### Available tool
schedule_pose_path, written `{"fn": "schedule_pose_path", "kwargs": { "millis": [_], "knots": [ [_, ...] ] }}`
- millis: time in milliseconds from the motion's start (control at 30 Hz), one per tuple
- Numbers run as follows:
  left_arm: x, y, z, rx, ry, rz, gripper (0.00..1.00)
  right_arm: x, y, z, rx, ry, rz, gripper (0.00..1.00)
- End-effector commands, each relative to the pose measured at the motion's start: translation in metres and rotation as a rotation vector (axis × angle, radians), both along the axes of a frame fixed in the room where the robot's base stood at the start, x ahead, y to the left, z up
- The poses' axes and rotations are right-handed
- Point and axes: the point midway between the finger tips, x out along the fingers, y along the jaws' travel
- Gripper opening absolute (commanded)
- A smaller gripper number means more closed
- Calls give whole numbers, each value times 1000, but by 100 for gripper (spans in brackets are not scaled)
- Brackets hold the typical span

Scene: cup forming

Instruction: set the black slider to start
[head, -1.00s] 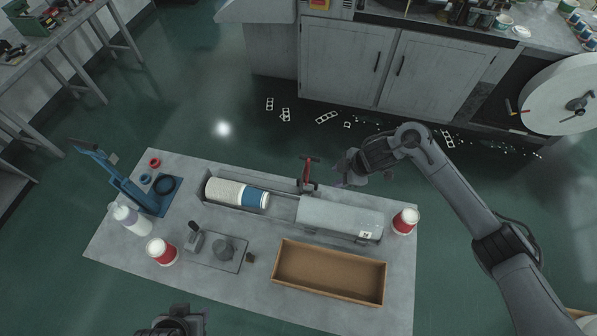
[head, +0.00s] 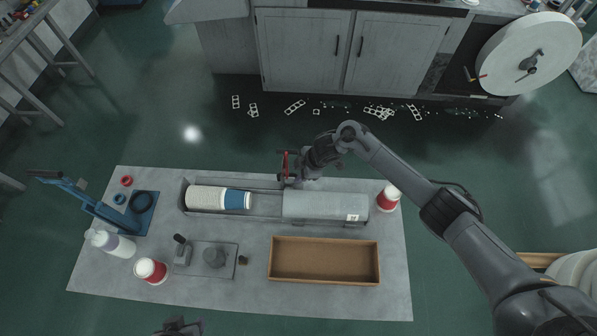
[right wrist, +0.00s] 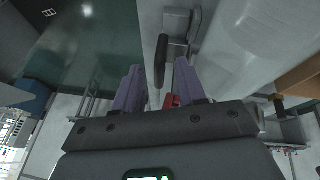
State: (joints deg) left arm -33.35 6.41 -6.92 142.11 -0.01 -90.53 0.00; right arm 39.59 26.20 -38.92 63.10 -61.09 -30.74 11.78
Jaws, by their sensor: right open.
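A long grey machine (head: 325,206) with a trough stands along the back of the table. A red lever part (head: 285,164) rises at its back edge, and red also shows in the right wrist view (right wrist: 172,101). A black elongated handle (right wrist: 161,58), which may be the black slider, shows between the fingertip lines in the right wrist view. My right gripper (head: 294,179) is open beside the red part; its two purple-grey fingers (right wrist: 160,82) are apart, and I cannot tell whether they touch the handle. My left gripper (head: 178,328) shows only partly at the bottom edge.
White-and-blue stacked cups (head: 215,198) lie in the trough. An open cardboard box (head: 325,281), red-and-white cups (head: 388,197), a white bottle (head: 112,243) and a blue lever press (head: 85,200) share the table (head: 210,306).

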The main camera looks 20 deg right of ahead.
Motion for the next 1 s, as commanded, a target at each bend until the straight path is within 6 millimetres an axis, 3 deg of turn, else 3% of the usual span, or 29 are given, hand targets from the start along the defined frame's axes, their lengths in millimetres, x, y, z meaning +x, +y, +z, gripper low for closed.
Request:
{"fn": "schedule_pose_path", "kwargs": {
  "millis": [400, 667, 1000],
  "knots": [
    [1, 3, 0, 13, -2, -7, 40, 2, 2, -6, 0, -1, 0, 40],
    [1, 4, 0, 14, -2, -8, 40, 2, 2, -6, 0, -1, 0, 2],
    [1, 1, 0, 4, -3, -1, 40, 2, 2, -6, -1, -1, -1, 0]
  ]
}}
